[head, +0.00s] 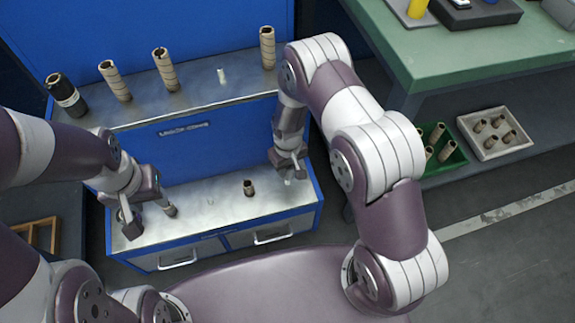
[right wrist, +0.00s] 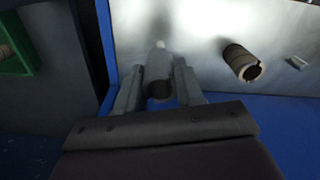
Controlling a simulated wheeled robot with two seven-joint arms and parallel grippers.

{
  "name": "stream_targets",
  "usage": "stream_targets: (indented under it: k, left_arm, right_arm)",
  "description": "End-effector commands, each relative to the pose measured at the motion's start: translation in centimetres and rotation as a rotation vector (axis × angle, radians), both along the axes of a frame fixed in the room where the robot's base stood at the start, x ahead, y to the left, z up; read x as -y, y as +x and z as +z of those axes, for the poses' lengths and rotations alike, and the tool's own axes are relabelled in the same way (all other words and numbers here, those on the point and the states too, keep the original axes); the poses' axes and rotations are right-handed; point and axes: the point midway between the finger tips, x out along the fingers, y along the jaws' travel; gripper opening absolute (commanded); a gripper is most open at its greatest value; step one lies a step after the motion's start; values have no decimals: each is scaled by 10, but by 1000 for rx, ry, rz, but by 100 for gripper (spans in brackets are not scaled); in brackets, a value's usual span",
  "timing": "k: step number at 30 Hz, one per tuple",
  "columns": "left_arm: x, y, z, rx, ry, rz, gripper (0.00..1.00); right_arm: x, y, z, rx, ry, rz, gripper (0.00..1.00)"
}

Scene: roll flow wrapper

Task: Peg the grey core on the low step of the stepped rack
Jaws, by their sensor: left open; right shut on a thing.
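The stepped rack is blue with metal tops; its low step (head: 225,215) lies in front. My right gripper (head: 289,175) is at the right end of this step. In the right wrist view, my right gripper (right wrist: 160,88) is shut on the grey core (right wrist: 160,91), whose dark open end faces the camera. A pale upright form, perhaps a peg (right wrist: 160,46), shows just beyond the core; I cannot tell if the core is around it. In the head view the fingers mostly hide the core. My left gripper (head: 146,212) is open at the step's left end.
A brown core (head: 249,188) stands mid low step, also in the right wrist view (right wrist: 242,62). Another core (head: 170,210) stands beside my left gripper. A green bin (head: 458,157) stands right.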

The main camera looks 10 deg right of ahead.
Motion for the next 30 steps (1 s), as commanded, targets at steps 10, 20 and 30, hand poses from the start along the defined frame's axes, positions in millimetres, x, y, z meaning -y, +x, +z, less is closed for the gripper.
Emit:
stream_targets:
  k: [10,20,30]
  left_arm:
    - [0,0,-1,0,0,0,43]
    - [0,0,-3,0,0,0,43]
    - [0,0,-5,0,0,0,43]
  right_arm:
    - [0,0,-2,0,0,0,4]
    - [0,0,-8,0,0,0,4]
    - [0,0,-11,0,0,0,4]
